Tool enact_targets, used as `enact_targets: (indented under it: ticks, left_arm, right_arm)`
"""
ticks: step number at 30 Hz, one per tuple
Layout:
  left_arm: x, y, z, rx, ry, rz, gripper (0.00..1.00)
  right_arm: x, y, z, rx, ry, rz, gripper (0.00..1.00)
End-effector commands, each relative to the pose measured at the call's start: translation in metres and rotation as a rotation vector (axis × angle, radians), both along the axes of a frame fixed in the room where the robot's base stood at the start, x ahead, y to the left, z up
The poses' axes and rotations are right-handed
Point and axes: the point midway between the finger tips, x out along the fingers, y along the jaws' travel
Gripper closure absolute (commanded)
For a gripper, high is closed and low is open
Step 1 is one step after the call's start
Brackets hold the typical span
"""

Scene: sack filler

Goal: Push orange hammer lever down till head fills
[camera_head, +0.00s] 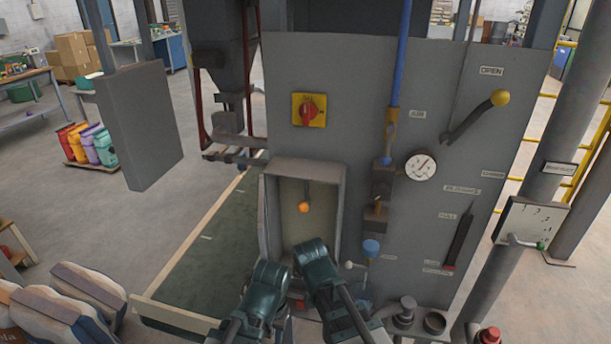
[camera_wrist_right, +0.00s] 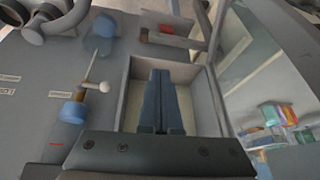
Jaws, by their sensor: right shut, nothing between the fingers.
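The orange ball knob (camera_head: 303,208) of the hammer lever sits on a short dark rod inside the open-fronted grey box (camera_head: 345,190) on the panel. My right gripper (camera_wrist_right: 162,78) is shut and empty, with its fingers pointing into the box in the right wrist view. In the head view my right gripper (camera_head: 308,250) is in front of the box's lower part, below the orange knob. The knob does not show in the right wrist view. My left gripper (camera_head: 272,273) is beside it at the box's lower left; its fingers cannot be made out.
The grey panel (camera_head: 330,110) carries a red knob on a yellow plate (camera_head: 308,110), a gauge (camera_head: 420,167) and a yellow-tipped lever (camera_head: 499,98). A blue knob (camera_head: 371,247) sticks out right of the box. Filled sacks (camera_head: 85,285) lie at lower left.

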Motion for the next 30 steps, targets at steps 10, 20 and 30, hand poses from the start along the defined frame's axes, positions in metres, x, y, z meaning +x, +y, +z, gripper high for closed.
enact_targets:
  ticks: [10, 20, 30]
  left_arm:
    - [0.0, 0.0, 0.102, -0.001, 0.001, 0.003, 0.53]
    - [-0.001, 0.0, 0.181, -0.002, 0.002, 0.006, 0.53]
    - [-0.001, 0.0, 0.227, -0.002, 0.002, 0.007, 0.53]
  right_arm:
    - [0.029, 0.001, 0.111, 0.06, -0.092, -0.084, 1.0]
    - [0.054, 0.002, 0.2, 0.122, -0.176, -0.157, 1.0]
    - [0.07, 0.002, 0.253, 0.168, -0.232, -0.204, 1.0]
